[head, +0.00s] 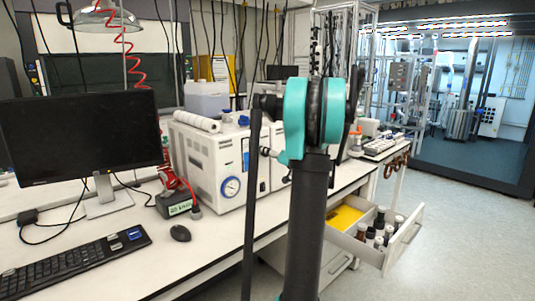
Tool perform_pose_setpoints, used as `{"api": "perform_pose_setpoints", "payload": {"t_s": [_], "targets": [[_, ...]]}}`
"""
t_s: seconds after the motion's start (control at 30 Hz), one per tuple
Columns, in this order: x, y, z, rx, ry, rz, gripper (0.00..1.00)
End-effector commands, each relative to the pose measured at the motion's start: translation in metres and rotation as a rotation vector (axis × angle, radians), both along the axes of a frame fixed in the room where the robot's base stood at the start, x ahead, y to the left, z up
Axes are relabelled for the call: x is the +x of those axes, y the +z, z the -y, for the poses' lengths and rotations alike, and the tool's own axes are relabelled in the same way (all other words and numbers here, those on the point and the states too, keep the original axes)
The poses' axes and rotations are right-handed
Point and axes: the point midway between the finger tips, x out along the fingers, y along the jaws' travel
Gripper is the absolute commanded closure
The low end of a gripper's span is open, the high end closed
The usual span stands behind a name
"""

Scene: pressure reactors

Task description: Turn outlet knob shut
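White box-shaped instruments (212,160) stand on the bench left of and behind my arm. The front one carries a round blue-rimmed dial (231,187) low on its front face. A small blue part (243,120) sits on its top. A small metal fitting (268,152) shows at the right side, close to my arm in the picture. I cannot tell which of these, if any, is the outlet knob. My teal and black arm stands upright in the middle and hides part of the instruments. My gripper is not seen.
A monitor (80,137), keyboard (75,262) and mouse (180,233) occupy the left of the white bench (195,265). An open drawer (372,253) with several bottles juts out at right. A red coiled hose (126,45) hangs above. The floor (470,200) at right is clear.

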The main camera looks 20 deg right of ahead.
Motion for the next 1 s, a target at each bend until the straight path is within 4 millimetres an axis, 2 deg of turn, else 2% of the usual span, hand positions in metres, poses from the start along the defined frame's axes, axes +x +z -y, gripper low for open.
{"api": "perform_pose_setpoints", "payload": {"t_s": [0.23, 0.27, 0.6, 0.67, 1.0], "targets": [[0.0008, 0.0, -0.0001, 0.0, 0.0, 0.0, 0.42], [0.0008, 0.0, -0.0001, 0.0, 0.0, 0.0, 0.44], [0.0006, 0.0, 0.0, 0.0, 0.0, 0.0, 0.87], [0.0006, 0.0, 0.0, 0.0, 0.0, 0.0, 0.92], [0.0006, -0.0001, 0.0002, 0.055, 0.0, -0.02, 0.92]]}}
